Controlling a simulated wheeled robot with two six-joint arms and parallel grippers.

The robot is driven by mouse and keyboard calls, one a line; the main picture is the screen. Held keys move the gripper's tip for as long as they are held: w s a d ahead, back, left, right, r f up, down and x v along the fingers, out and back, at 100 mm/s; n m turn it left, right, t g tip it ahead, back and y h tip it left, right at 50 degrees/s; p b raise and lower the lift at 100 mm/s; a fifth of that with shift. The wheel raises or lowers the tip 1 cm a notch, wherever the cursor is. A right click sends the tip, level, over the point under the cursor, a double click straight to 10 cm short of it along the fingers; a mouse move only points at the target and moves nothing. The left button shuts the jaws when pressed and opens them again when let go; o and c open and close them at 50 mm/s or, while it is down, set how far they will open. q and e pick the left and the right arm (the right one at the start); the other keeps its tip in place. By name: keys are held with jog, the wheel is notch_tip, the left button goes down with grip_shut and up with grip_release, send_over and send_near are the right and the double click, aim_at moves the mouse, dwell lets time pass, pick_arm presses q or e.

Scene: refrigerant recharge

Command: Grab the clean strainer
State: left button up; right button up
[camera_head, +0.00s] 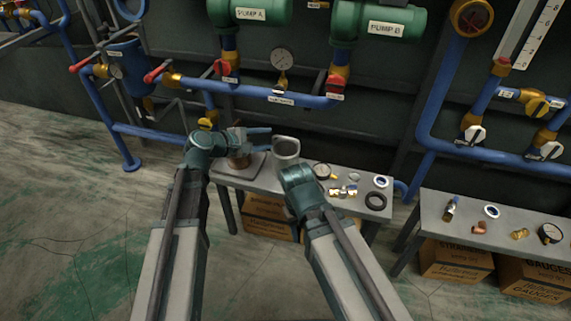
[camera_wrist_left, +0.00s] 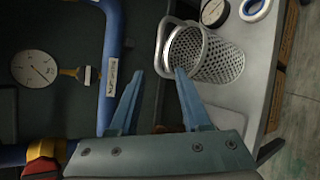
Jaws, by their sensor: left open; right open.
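The clean strainer (camera_head: 286,148), a light grey perforated basket with a rim, stands on the narrow grey bench. In the left wrist view the strainer (camera_wrist_left: 222,60) is just beyond my fingertips. My left gripper (camera_head: 268,134) is open and empty, its blue fingers pointing right toward the strainer's upper part. In the left wrist view my left gripper (camera_wrist_left: 157,74) has its fingers apart, one near the basket's rim; touching cannot be told. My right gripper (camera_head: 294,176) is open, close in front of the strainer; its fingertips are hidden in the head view.
A brownish cylinder (camera_head: 239,159) stands on a flat plate behind my left wrist. A gauge (camera_head: 321,171), brass fittings (camera_head: 343,191) and rings (camera_head: 376,201) lie on the bench's right part. Blue pipes (camera_head: 262,95) run behind. A second bench (camera_head: 432,212) stands at right.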

aim_at(277, 136)
pick_arm(q)
jog(key=b+x, duration=0.1)
jog(key=x, duration=0.4)
jog(key=shift+d+r+b, duration=0.1)
jog(key=shift+d+b, duration=0.1)
jog(key=shift+b, duration=0.2)
grip_shut()
dwell(1.2)
